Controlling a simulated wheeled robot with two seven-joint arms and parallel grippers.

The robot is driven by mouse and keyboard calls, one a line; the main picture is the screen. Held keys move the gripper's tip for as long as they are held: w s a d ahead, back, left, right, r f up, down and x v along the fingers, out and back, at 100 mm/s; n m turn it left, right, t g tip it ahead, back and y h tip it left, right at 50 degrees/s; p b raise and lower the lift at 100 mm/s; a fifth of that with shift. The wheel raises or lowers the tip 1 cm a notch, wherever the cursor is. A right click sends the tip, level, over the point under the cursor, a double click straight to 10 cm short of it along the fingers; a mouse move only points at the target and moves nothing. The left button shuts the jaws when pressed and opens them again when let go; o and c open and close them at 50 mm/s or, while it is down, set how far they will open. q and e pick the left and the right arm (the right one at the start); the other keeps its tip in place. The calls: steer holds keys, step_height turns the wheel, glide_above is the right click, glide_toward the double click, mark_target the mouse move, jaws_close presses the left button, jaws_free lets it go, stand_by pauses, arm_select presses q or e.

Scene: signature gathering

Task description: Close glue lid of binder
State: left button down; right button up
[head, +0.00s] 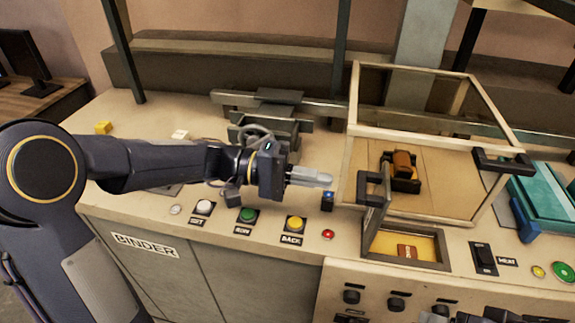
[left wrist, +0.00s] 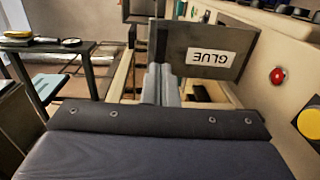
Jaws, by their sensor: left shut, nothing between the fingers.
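The glue lid (head: 374,222) of the binder stands raised at the left side of the dark-framed glue opening (head: 443,264). The opening shows a yellow inside with a small brown labelled piece in it. In the left wrist view the lid (left wrist: 232,75) is a dark plate with a white, upside-down GLUE label. My left gripper (head: 330,179) is shut and empty, left of the lid above the binder top. Its fingers (left wrist: 165,85) point toward the lid in the wrist view; contact is not clear. Dark and grey parts at the bottom right edge may be my right gripper, mostly cut off.
A glass-walled cover with a wooden frame (head: 400,133) stands behind the opening. White, green and yellow buttons (head: 296,223) and a red one (head: 328,234) line the front edge. A black switch (head: 484,258) and a teal object (head: 545,193) are at the right.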

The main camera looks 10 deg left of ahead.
mark_target(357, 187)
arm_select(q)
steer(key=d, duration=0.2)
steer(key=shift+d+p, duration=0.4)
steer(key=shift+d+f, duration=0.1)
steer(key=shift+d, duration=0.55)
steer(key=shift+d, duration=0.1)
